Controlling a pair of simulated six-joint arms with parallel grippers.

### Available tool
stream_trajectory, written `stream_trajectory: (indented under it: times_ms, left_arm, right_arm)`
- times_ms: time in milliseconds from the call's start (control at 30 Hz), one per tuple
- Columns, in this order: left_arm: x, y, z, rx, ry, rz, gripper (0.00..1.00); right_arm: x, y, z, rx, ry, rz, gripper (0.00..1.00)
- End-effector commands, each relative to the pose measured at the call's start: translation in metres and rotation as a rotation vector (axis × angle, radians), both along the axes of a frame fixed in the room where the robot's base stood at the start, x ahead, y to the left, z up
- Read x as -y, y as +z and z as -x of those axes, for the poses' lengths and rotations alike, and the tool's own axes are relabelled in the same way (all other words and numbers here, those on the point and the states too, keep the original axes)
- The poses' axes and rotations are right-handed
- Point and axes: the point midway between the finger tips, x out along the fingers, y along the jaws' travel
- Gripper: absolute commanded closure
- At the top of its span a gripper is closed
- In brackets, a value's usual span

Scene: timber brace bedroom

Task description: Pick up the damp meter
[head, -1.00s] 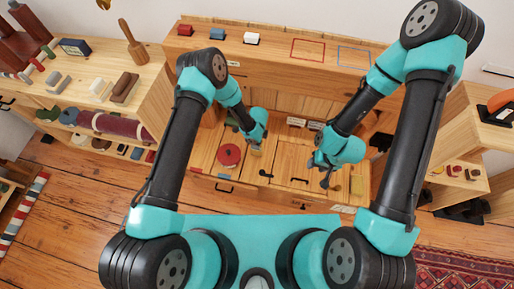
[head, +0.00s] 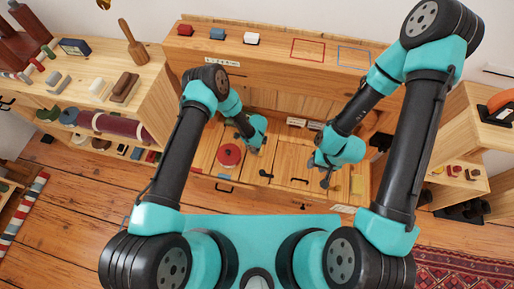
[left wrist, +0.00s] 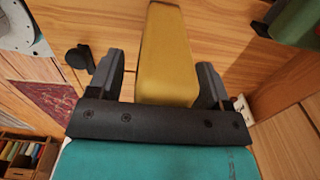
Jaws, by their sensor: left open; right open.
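In the left wrist view a yellow block-shaped thing (left wrist: 167,62), which may be the damp meter, lies between the two dark fingers of my left gripper (left wrist: 160,78). In the head view my left gripper (head: 252,150) is low over the wooden bench, beside a red disc (head: 229,154), and hides the yellow thing. My right gripper (head: 326,176) is open and empty over the right part of the bench.
A raised shelf (head: 275,60) behind carries red, blue and white blocks and two outlined squares. A wooden side unit (head: 150,85) on the left holds tools and rolls. Another unit (head: 470,140) stands on the right. A black knob (head: 265,173) sits near the bench front.

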Motion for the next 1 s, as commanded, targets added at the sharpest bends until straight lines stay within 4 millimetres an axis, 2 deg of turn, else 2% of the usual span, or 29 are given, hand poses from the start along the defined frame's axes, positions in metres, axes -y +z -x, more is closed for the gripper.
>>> stream_trajectory:
  times_ms: [400,900,1000]
  left_arm:
    - [0.0,0.0005,-0.0002,0.0,0.0,0.0,0.28]
    - [0.0,0.0006,-0.0002,0.0,0.0,0.0,0.75]
    - [0.0,0.0007,-0.0003,0.0,0.0,0.0,0.81]
  right_arm:
    - [0.0,0.0,0.0,0.0,0.0,0.0,0.57]
    - [0.0,0.0,0.0,0.0,0.0,0.0,0.57]
    - [0.0,0.0,0.0,0.0,0.0,0.0,0.57]
